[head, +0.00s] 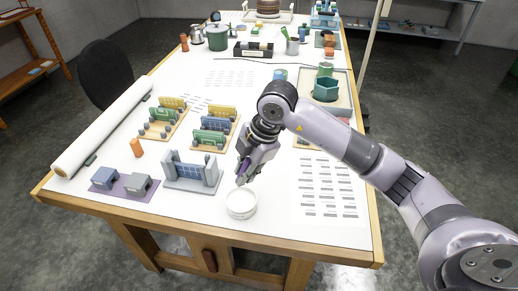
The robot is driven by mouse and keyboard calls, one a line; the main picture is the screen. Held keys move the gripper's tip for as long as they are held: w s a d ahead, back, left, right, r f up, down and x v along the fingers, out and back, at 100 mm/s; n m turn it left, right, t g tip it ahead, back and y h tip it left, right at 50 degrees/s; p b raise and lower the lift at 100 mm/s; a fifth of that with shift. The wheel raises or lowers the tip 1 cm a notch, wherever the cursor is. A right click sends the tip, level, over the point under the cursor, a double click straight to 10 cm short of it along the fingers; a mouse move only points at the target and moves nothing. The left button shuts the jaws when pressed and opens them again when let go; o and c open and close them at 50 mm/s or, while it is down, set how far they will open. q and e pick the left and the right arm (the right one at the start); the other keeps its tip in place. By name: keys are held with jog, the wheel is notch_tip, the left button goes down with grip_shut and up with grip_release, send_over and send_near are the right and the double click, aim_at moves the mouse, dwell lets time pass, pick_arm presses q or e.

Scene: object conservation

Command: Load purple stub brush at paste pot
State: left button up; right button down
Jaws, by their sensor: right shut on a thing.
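The paste pot (241,204) is a round white tub near the front edge of the table. My right gripper (243,175) is just above the pot's back rim, pointing down. It is shut on the purple stub brush (243,167), of which a small purple part shows between the fingers. The brush tip is at or just over the pot's rim; I cannot tell if it touches the paste. My left gripper is not in view.
A grey model block (192,173) stands left of the pot, with a purple mat (122,187) holding grey blocks farther left. Trays of coloured pieces (213,134) lie behind. A long white roll (101,128) lies along the left edge. Printed label rows (328,186) lie right.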

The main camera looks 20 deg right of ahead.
jog(key=shift+s+a+f, duration=0.1)
jog(key=shift+s+f, duration=0.05)
jog(key=shift+s, duration=0.3)
jog(key=shift+w+f+b, duration=0.1)
jog(key=shift+f+b, duration=0.6)
jog(key=shift+f, duration=0.2)
jog(key=shift+f+b, duration=1.55)
jog(key=shift+f, duration=0.55)
jog(key=shift+f+b, duration=0.35)
jog(key=shift+f, duration=0.25)
jog(key=shift+r, duration=0.1)
jog(key=shift+r+p, duration=2.7)
jog(key=shift+r, duration=0.8)
